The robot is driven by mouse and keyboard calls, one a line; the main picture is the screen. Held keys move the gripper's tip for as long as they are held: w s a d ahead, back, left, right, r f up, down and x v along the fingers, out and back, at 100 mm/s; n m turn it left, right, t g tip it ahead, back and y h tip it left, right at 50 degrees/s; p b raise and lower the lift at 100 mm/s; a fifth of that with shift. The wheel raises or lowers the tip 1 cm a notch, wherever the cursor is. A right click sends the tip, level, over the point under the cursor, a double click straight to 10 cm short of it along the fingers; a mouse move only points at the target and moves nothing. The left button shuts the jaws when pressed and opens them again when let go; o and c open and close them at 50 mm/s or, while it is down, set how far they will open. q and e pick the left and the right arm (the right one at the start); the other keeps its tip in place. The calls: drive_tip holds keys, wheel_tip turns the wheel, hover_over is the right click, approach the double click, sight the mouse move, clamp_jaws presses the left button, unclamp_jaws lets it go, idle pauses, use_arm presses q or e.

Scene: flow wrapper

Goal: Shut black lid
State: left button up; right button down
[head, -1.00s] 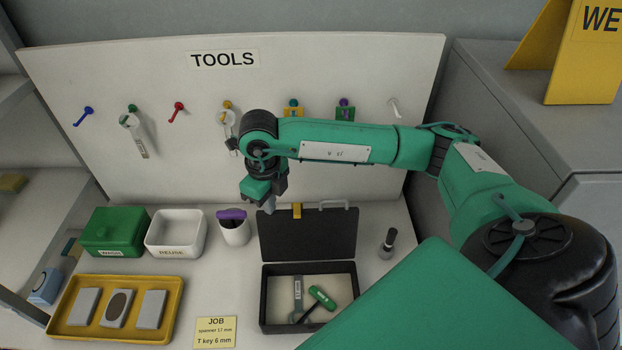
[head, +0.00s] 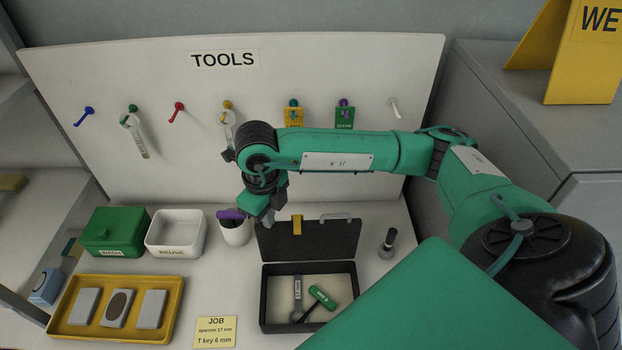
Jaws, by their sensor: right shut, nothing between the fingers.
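The black box (head: 308,328) stands open on the bench. Its black lid (head: 335,240) is raised at the back, with a yellow latch (head: 297,224) and a grey handle (head: 336,217) on its upper edge. A spanner (head: 297,292) and a green-handled T key (head: 322,297) lie inside. My right gripper (head: 267,220) is shut and empty, at the upper left corner of the lid. I cannot tell whether it touches the lid. My left gripper is not in view.
A cup (head: 235,234) with purple-handled contents stands just left of the gripper. A white REUSE bin (head: 176,232), a green box (head: 114,232) and a yellow tray (head: 172,318) are further left. The tool board (head: 200,165) rises behind.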

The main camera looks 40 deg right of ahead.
drive_tip(key=shift+s+a+f, duration=0.15)
drive_tip(key=shift+s+a, duration=0.05)
drive_tip(key=shift+s, duration=0.25)
drive_tip(key=shift+a, duration=0.1)
drive_tip(key=shift+s+a+f+b, duration=0.1)
drive_tip(key=shift+s+a+b, duration=0.15)
drive_tip(key=shift+s+a, duration=0.45)
drive_tip(key=shift+s+a+f+b, duration=0.1)
drive_tip(key=shift+s+a+b, duration=0.3)
drive_tip(key=shift+s, duration=0.5)
drive_tip(key=shift+s+a+f+b, duration=0.1)
drive_tip(key=shift+s+a+b, duration=0.05)
drive_tip(key=shift+s+a, duration=0.55)
drive_tip(key=shift+s+d+r, duration=0.1)
drive_tip(key=shift+r, duration=0.1)
wheel_tip(320, 180, up, 6)
drive_tip(key=shift+f+p, duration=0.1)
drive_tip(key=shift+p, duration=1.15)
drive_tip(key=shift+s, duration=0.1)
